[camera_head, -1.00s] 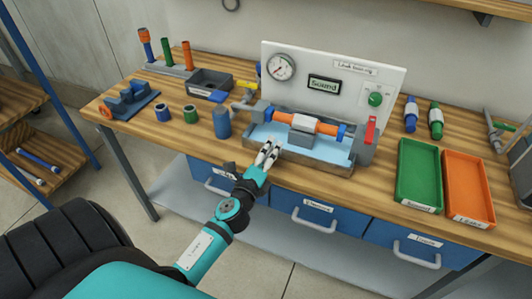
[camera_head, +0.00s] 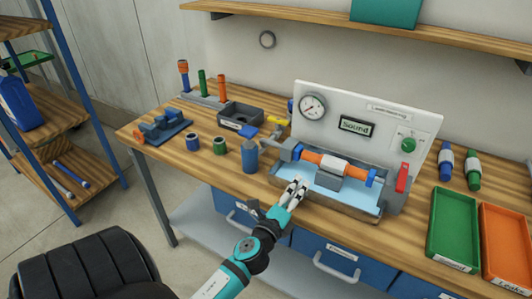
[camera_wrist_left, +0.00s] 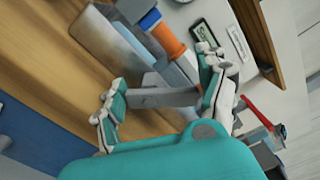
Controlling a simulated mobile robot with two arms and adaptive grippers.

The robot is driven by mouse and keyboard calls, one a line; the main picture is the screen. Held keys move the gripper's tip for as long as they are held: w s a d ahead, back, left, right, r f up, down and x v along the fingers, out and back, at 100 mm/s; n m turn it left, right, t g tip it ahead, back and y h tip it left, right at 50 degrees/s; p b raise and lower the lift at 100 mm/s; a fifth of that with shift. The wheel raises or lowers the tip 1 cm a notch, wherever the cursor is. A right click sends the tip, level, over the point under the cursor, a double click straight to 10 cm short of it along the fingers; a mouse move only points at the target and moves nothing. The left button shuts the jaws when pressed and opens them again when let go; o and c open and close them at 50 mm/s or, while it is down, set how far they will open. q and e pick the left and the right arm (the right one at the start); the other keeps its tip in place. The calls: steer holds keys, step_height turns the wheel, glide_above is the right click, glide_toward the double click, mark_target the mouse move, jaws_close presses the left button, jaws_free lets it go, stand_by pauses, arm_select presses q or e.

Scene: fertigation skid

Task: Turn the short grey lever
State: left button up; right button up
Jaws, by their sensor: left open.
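The test rig has a white panel (camera_head: 385,125) with a gauge and a "Sound" display. An orange pipe (camera_head: 315,160) is clamped over its grey tray. A grey fitting with a short arm (camera_head: 275,133) sticks out at the rig's left end; it may be the short grey lever, but it is too small to be sure. My left gripper (camera_head: 296,190) is open at the tray's front left, apart from that fitting. In the left wrist view, a grey bar (camera_wrist_left: 165,98) shows between the spread fingers; I cannot tell whether it belongs to the rig.
A red lever (camera_head: 402,178) and a green knob (camera_head: 408,145) are on the rig's right side. A blue cylinder (camera_head: 249,156) stands left of the tray. Green (camera_head: 453,235) and orange (camera_head: 506,245) trays lie at right. A shelf (camera_head: 340,25) hangs above.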

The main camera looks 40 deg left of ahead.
arm_select(q)
steer(key=shift+s+d+f, duration=0.45)
steer(key=shift+s+f, duration=0.15)
steer(key=shift+f, duration=0.25)
steer(key=shift+s, duration=0.35)
steer(key=r+b+v, duration=0.2)
steer(key=b+v, duration=0.6)
steer(key=v, duration=0.9)
steer(key=shift+s, duration=0.4)
arm_select(e)
step_height(320, 180, down, 8)
steer(key=shift+s+d+f, duration=0.2)
